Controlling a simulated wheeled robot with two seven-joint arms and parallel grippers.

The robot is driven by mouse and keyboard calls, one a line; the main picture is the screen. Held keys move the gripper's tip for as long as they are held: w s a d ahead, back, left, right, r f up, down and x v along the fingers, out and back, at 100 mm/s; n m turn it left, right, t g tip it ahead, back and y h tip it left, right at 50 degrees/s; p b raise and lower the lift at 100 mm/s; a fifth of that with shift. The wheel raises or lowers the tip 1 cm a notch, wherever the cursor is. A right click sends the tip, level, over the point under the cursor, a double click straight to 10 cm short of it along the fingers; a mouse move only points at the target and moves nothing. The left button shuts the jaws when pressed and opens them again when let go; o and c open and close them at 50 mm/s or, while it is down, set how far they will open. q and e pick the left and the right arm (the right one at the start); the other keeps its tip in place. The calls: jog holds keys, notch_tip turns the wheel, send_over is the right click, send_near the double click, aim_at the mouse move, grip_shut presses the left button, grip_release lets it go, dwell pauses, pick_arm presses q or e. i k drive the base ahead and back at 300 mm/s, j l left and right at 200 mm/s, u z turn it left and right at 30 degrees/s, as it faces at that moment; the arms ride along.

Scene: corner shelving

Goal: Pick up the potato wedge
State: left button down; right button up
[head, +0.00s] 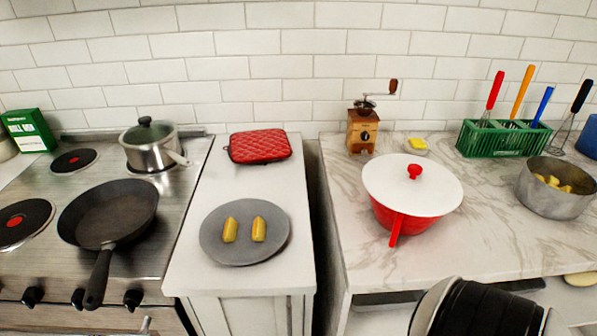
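Two yellow potato wedges lie side by side on a round grey plate (245,256) on the white counter between the stove and the marble counter. The left potato wedge (230,230) and the right potato wedge (259,229) are a small gap apart, both pointing roughly away from me. Nothing touches them from above. Neither of my grippers shows its fingers in the head view. A black and white part of my arm shows at the bottom right edge, well away from the plate.
A black frying pan (108,212) and a lidded steel pot (150,150) stand on the stove. A red quilted mat (260,146) lies behind the plate. Right are a red pan with white lid (412,182), wooden grinder (362,132), green utensil rack (503,140) and grey pot (553,202) holding yellow pieces.

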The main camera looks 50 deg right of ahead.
aim_at(259, 229)
jog(key=z, duration=1.1)
jog(key=k+j+z, duration=0.2)
jog(key=j, duration=0.4)
jog(key=i, duration=0.1)
